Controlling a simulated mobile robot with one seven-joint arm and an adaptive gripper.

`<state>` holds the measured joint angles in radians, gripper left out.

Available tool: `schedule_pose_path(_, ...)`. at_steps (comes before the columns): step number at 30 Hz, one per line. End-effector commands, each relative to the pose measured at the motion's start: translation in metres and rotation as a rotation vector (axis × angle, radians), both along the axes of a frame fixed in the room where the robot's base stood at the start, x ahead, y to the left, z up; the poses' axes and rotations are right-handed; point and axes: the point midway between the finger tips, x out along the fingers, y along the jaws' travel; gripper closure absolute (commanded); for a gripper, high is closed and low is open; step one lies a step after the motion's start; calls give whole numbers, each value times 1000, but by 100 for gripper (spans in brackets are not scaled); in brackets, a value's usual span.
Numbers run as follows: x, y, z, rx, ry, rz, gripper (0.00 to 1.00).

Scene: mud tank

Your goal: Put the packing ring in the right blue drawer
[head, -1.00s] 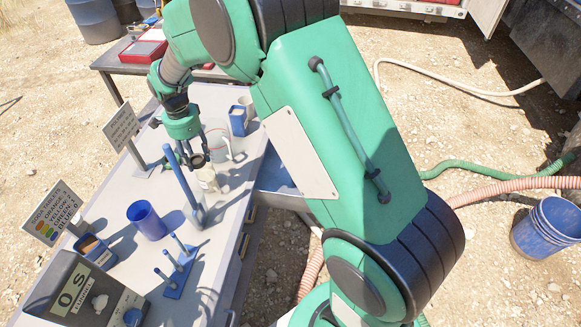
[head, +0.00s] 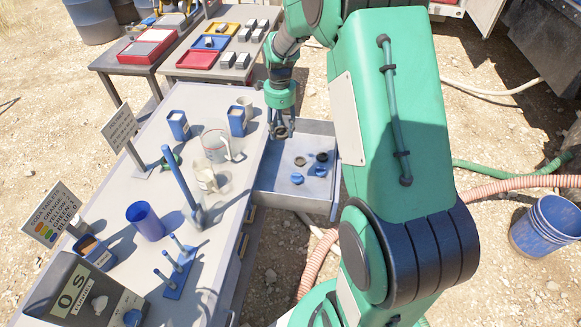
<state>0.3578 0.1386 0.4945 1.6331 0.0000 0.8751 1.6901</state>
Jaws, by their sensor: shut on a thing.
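My gripper (head: 281,126) points down and is shut on a dark packing ring (head: 281,133). It is over the left part of an open drawer (head: 273,170), near the bench's right edge; the height above the drawer floor is hard to judge. The drawer looks pale grey-blue and sticks out from the bench. Inside it lie two dark round pieces (head: 300,161) and two blue round pieces (head: 297,178).
On the bench (head: 115,185) stand a clear jug (head: 215,147), a smaller cup (head: 206,180), a tall blue post (head: 182,182), a blue cup (head: 147,220), blue boxes (head: 178,125) and a pegged stand (head: 177,272). Coloured trays (head: 196,60) sit on a table behind.

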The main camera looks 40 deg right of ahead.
Motion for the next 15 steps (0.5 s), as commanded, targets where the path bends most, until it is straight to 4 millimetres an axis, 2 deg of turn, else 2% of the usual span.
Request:
schedule_pose_path(1,-7,-17,0,0,0,-34,73)
schedule_pose_path(6,-31,-63,0,0,0,-132,73)
schedule_pose_path(15,-68,-121,0,0,1,-265,73)
